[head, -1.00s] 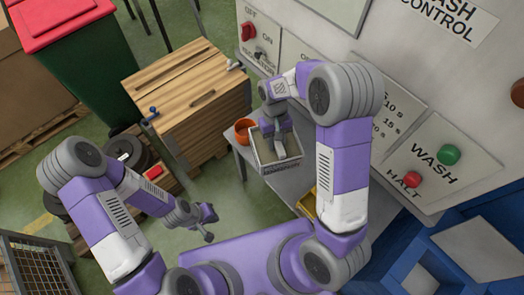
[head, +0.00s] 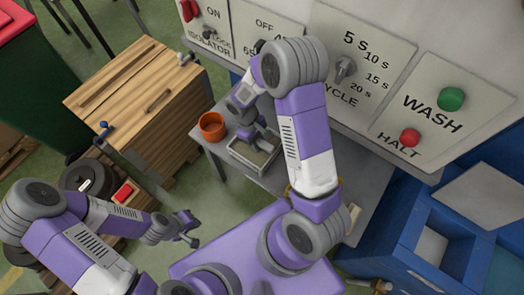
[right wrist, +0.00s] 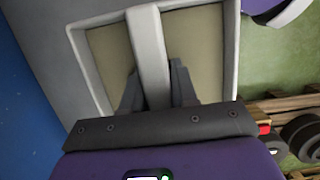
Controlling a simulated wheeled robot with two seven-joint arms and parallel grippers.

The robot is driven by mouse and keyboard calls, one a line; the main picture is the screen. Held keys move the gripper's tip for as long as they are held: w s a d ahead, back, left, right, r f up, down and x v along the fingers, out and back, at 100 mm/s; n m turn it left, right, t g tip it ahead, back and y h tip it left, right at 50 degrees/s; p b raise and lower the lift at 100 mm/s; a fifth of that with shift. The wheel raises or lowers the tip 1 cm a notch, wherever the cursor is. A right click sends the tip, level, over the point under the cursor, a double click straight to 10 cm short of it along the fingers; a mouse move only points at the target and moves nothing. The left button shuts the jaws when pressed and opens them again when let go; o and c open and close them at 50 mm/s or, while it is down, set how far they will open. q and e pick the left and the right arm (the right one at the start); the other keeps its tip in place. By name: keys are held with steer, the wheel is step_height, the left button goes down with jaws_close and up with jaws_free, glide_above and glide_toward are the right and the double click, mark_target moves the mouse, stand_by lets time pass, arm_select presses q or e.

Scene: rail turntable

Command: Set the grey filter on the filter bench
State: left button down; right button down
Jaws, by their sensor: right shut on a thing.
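The grey filter (head: 264,159) is a shallow square frame with a beige inside and a bar across its middle. In the right wrist view its pale frame (right wrist: 231,60) fills the upper middle. My right gripper (head: 257,138) is shut on the bar, also seen in the right wrist view (right wrist: 157,88). The filter is over the grey filter bench (head: 222,150), at its left part. I cannot tell whether it touches the top. My left gripper (head: 189,229) is open and empty, over the floor left of the bench.
An orange pot (head: 212,127) stands on the bench just left of the filter. The control panel (head: 385,90) rises behind. A wooden cabinet (head: 140,95) stands at left, a blue bin unit (head: 400,250) at right.

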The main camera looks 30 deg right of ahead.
step_height(320, 180, down, 5)
steer(key=shift+w+f+b, duration=0.1)
steer(key=shift+b, duration=0.6)
steer(key=c, duration=1.3)
jaws_free()
steer(key=shift+c, duration=0.2)
steer(key=o, duration=0.5)
steer(key=shift+c, duration=0.2)
steer(key=p+v, duration=0.3)
steer(key=v, duration=0.9)
steer(key=shift+p, duration=0.35)
